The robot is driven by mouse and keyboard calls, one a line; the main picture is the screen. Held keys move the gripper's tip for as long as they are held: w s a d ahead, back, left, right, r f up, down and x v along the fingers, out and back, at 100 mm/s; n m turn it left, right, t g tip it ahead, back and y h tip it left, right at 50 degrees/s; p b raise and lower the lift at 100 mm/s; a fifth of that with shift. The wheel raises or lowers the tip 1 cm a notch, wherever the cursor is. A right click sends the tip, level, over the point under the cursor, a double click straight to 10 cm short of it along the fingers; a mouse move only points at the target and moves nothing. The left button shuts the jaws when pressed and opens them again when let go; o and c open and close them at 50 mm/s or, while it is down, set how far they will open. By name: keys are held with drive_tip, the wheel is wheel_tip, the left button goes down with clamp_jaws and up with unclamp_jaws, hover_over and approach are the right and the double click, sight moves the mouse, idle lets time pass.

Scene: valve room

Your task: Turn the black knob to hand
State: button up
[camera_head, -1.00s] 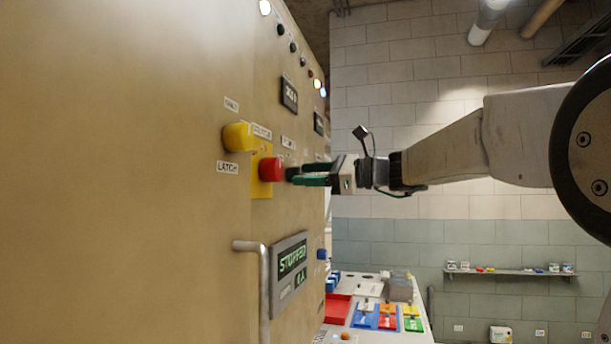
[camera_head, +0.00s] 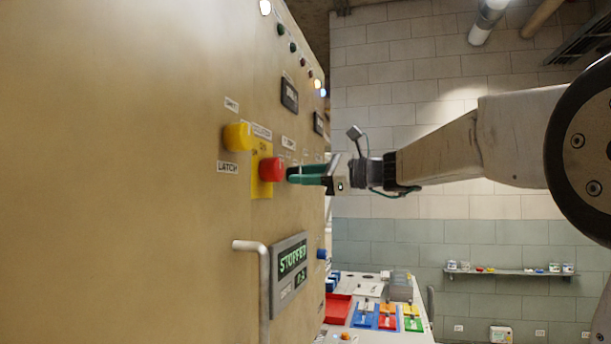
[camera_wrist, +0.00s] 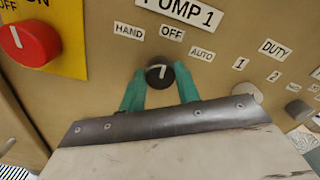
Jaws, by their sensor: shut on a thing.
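The black knob (camera_wrist: 159,75) sits on the tan panel in the wrist view, below the labels HAND (camera_wrist: 129,30), OFF (camera_wrist: 172,33) and AUTO (camera_wrist: 202,53). Its white pointer line stands nearly upright, tilted slightly right toward OFF. My gripper (camera_wrist: 160,92) has its two green fingers on either side of the knob and is shut on it. In the head view my gripper (camera_head: 292,175) meets the panel just right of the red button, and its fingers hide the knob there.
A red knob (camera_wrist: 30,43) on a yellow plate is at the left, with a yellow button (camera_head: 238,137) beyond it. A grey DUTY knob (camera_wrist: 246,93) is close on the right. A metal handle (camera_head: 263,285) juts from the panel below. A table with coloured trays (camera_head: 375,318) stands beyond.

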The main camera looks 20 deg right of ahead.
drive_tip(key=shift+n, duration=4.1)
drive_tip(key=shift+f, duration=0.1)
drive_tip(key=o, duration=1)
drive_tip(key=shift+s, duration=0.1)
drive_tip(key=v, duration=0.8)
